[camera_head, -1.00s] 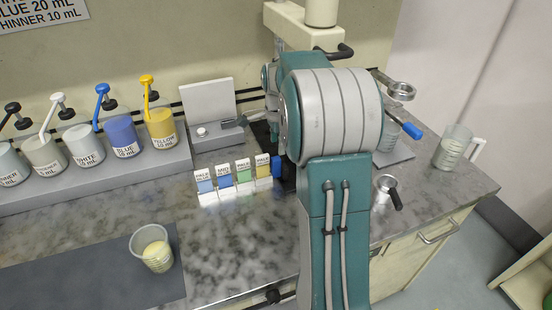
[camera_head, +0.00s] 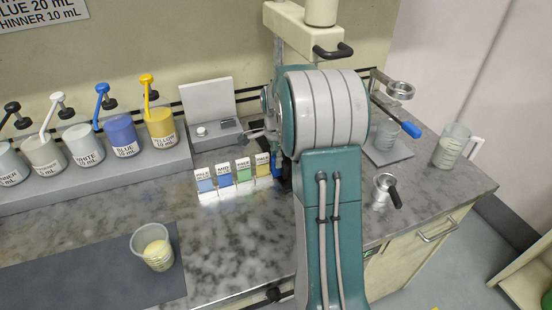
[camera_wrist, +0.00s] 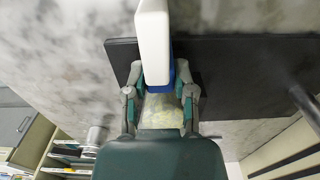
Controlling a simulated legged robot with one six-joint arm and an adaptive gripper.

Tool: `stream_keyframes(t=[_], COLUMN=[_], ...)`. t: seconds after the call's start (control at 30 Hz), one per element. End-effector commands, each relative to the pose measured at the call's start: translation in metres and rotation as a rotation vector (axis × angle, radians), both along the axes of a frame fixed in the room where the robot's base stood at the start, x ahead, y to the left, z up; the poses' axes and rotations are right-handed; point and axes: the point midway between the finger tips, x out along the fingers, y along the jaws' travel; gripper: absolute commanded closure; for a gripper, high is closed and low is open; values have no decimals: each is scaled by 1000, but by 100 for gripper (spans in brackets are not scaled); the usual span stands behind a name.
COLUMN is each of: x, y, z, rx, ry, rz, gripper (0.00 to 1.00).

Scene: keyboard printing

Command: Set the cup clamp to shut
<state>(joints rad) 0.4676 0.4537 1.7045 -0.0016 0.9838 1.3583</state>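I cannot clearly pick out the cup clamp. In the head view my arm hides most of this spot. A small blue piece (camera_head: 278,165) shows beside my arm, right of the label cards (camera_head: 225,175).
Pump bottles (camera_head: 122,135) stand at the back left. A cup with pale liquid (camera_head: 152,247) stands on the front-left mat. Right of my arm are a ring stand (camera_head: 400,90), a blue-handled lever (camera_head: 410,129), a clear cup (camera_head: 387,134), a metal cup (camera_head: 384,188) and a jug (camera_head: 450,148).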

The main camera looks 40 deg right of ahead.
Motion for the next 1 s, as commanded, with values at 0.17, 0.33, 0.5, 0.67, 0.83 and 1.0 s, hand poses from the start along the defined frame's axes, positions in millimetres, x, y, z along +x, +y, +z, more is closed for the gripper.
stream_keyframes(t=[0.17, 0.33, 0.5, 0.67, 0.83, 1.0], x=[-1, -7, -9, -9, -9, -9], y=[-7, -33, -38, -38, -38, -38], z=[-1, -1, -1, -1, -1, 0], rx=[1, 0, 0, 0, 0, 0], ry=[-2, -3, -3, -3, -2, -2], rz=[-2, -3, 1, 1, 1, 1], gripper=[100, 100, 100, 62, 31, 31])
